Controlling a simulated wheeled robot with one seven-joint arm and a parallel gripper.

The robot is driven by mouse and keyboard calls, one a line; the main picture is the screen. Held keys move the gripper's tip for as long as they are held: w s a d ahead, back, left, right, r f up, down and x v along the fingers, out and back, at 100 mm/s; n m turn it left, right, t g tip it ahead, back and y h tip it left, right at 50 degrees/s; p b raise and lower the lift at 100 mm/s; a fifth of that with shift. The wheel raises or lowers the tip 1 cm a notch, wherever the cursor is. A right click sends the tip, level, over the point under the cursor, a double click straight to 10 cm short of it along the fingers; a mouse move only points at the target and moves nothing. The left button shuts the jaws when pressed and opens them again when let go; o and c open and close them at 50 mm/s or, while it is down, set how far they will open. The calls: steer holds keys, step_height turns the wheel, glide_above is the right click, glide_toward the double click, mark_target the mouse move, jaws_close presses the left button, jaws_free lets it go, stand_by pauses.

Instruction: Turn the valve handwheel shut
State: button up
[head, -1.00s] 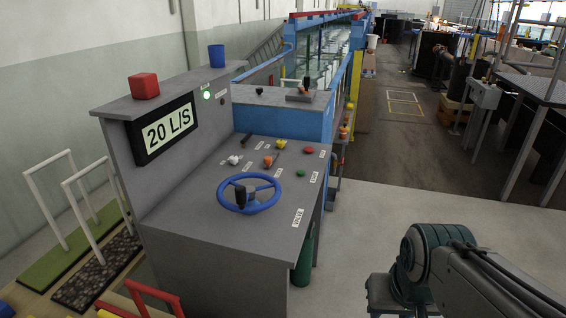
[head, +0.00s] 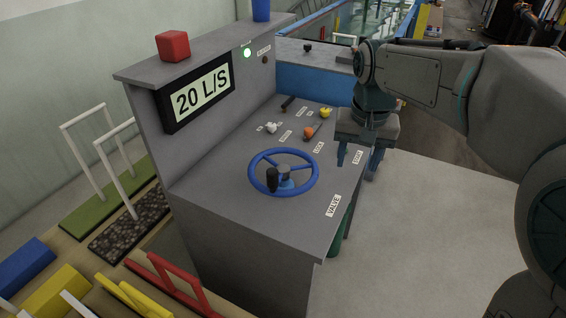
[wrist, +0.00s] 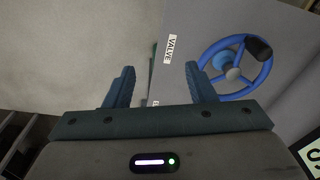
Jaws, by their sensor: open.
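The blue valve handwheel (head: 252,182) lies flat on the grey console top, with a black knob (head: 272,180) standing on its near left side. A label reading VALVE (head: 333,206) is to its right. My gripper (head: 357,165) hangs over the console's right edge, to the right of the wheel and apart from it. Its jaws are open and empty. In the wrist view the handwheel (wrist: 204,61) is at the upper right, beyond the right finger of my gripper (wrist: 160,84), which overlaps its lower left rim. The VALVE label (wrist: 173,48) shows between the fingers.
A display reading 20 L/S (head: 202,91) and a red block (head: 172,46) are on the console's raised back. A lit green lamp (head: 247,53) is beside them. Small levers and an orange knob (head: 308,132) stand behind the wheel. Floor is clear to the right.

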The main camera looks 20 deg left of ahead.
steer(key=w+a, duration=0.2)
steer(key=a, duration=0.8)
steer(key=n+g+p, duration=0.1)
steer(key=p, duration=0.1)
glide_above(273, 171)
step_height(273, 171, down, 14)
steer(key=shift+s+a+f+p, duration=0.1)
steer(key=shift+f+p, duration=0.05)
steer(key=shift+p, duration=0.35)
jaws_close()
steer(key=shift+n, duration=0.3)
